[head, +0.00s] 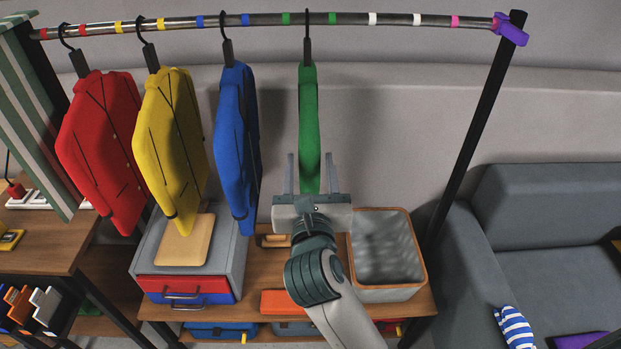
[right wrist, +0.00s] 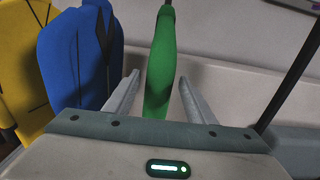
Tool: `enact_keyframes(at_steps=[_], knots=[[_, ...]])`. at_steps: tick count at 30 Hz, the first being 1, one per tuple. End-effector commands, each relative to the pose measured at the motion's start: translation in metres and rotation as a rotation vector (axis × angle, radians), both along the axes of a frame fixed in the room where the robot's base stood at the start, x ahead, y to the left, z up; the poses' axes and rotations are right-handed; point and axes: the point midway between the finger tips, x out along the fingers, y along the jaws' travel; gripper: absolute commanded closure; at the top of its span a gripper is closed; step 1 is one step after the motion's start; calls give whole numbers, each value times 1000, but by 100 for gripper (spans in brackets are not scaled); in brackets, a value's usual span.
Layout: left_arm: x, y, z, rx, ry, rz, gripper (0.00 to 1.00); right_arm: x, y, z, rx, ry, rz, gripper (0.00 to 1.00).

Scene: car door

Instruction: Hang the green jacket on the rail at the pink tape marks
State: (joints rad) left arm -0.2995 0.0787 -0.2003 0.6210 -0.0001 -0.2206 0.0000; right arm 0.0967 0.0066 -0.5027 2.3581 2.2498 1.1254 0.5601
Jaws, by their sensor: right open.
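The green jacket (head: 308,125) hangs edge-on from a black hook on the rail (head: 350,19), between green tape marks. In the head view the pink tape mark (head: 455,22) is near the rail's right end; only one pink band is clear there. My right gripper (head: 308,160) is open at the jacket's lower part, one finger on each side. In the right wrist view the green jacket (right wrist: 161,70) stands between the two open fingers (right wrist: 158,90), with gaps beside it. My left gripper is not in view.
Blue (head: 237,140), yellow (head: 172,140) and red (head: 103,145) jackets hang to the left. The rail is free right of the green jacket, up to the purple end piece (head: 510,28) and black post (head: 475,130). A grey bin (head: 417,250) stands below.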

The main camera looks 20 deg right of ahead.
Motion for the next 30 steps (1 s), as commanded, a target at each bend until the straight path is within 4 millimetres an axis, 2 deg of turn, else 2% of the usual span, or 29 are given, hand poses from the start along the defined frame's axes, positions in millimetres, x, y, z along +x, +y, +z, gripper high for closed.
enact_keyframes(at_steps=[6,12,25,26,30], knots=[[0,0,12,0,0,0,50,33,-10,3,-1,-1,-1,50],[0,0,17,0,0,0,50,53,-15,1,0,0,0,50],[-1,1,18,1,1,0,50,59,-17,0,1,0,0,50],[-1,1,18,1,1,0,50,59,-17,0,1,0,0,52],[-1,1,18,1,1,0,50,59,-17,0,1,0,0,86]])
